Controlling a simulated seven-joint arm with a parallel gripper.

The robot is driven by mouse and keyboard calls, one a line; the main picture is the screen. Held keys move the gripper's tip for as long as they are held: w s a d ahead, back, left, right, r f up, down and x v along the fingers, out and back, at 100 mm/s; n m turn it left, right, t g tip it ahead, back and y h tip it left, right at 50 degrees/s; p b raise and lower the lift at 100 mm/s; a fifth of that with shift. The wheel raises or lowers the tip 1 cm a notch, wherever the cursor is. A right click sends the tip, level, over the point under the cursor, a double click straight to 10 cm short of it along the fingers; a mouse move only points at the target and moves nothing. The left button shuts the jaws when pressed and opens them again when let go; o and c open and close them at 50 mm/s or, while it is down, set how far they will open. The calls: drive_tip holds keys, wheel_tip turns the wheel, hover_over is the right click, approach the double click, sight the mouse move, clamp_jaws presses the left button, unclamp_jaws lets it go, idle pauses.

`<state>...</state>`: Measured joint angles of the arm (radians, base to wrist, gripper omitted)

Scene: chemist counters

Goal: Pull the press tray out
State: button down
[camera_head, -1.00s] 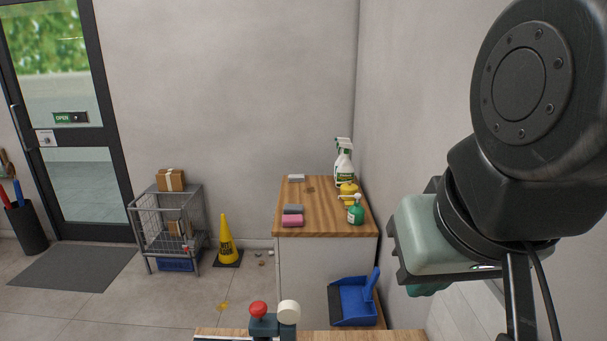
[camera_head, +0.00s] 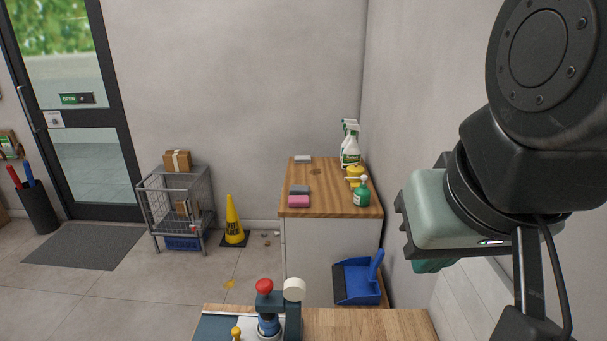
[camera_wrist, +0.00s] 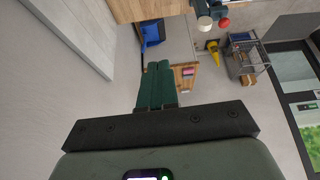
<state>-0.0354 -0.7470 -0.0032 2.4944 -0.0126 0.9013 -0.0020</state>
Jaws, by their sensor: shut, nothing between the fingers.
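The press (camera_head: 268,318) stands on the near wooden counter at the bottom of the head view. It shows a red knob, a pale round knob and a dark blue-grey body. Its lower part is cut off by the frame edge, and I cannot make out the tray. In the wrist view the press (camera_wrist: 205,15) shows upside down at the top edge, well beyond my fingers. My gripper (camera_wrist: 158,66) is shut and empty, its green fingers side by side. In the head view my gripper (camera_head: 432,266) hangs at the right, in the air, apart from the press.
The near counter (camera_head: 380,325) is bare right of the press. A small brass-coloured piece (camera_head: 236,333) stands left of it. Beyond is a wooden-topped cabinet (camera_head: 330,206) with sponges and spray bottles. A blue dustpan (camera_head: 355,283) stands below. The wall is close on the right.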

drive_tip(key=c, duration=1.8)
unclamp_jaws()
drive_tip(key=shift+o, duration=1)
drive_tip(key=shift+w, duration=0.1)
drive_tip(key=o, duration=0.6)
drive_tip(key=w+a+n, duration=0.1)
drive_tip(key=w, duration=0.1)
drive_tip(key=w+a+f+n+g, duration=0.1)
drive_tip(key=w+a, duration=0.1)
drive_tip(key=w, duration=0.1)
drive_tip(key=w+a+n, duration=0.1)
drive_tip(key=w, duration=0.1)
drive_tip(key=shift+w+a+f, duration=0.2)
drive_tip(key=shift+w+f, duration=0.15)
drive_tip(key=shift+w, duration=0.05)
drive_tip(key=n+g, duration=0.5)
drive_tip(key=n, duration=0.5)
hover_over(235, 330)
wheel_tip(235, 330, down, 27)
wheel_tip(235, 330, down, 11)
drive_tip(key=shift+r, duration=0.15)
